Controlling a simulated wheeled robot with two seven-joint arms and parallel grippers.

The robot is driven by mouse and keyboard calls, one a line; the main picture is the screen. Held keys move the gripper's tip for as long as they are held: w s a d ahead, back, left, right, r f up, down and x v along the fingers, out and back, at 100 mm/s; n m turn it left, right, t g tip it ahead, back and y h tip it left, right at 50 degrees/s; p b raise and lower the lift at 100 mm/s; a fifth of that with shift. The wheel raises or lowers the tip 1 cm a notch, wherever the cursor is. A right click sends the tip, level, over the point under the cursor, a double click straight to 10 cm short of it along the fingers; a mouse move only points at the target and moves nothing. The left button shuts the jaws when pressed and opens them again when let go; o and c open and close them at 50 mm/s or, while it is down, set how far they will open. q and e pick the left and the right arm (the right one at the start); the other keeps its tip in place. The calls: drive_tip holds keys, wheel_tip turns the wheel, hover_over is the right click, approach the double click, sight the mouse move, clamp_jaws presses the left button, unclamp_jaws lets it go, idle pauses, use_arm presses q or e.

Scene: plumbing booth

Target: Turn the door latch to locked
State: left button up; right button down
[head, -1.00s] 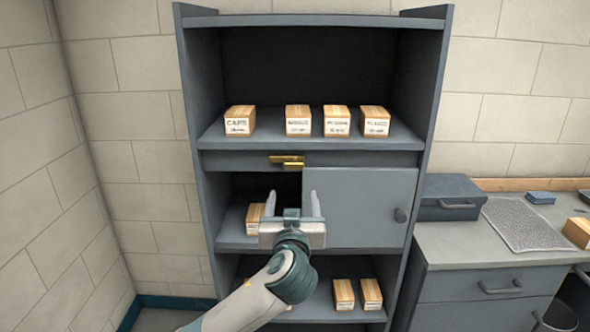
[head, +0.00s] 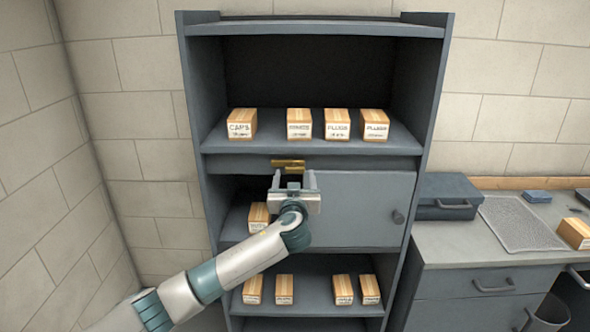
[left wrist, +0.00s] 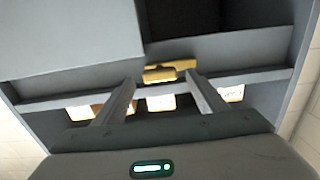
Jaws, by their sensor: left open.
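The brass door latch (head: 288,164) is fixed on the grey rail just above the left edge of the cabinet door (head: 365,208). Its bar lies horizontal in the head view. In the left wrist view the latch (left wrist: 170,72) shows just beyond and between my fingertips. I see no contact. My right gripper is not in view.
Labelled wooden boxes, one marked CAPS (head: 241,124), stand on the shelf above the latch. Another box (head: 258,217) sits in the open left part beside my gripper. A counter (head: 500,255) with a grey toolbox (head: 446,197) stands at right.

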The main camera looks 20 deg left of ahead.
use_arm(q)
drive_tip(key=shift+p+x, duration=0.3)
drive_tip(key=shift+x, duration=0.8)
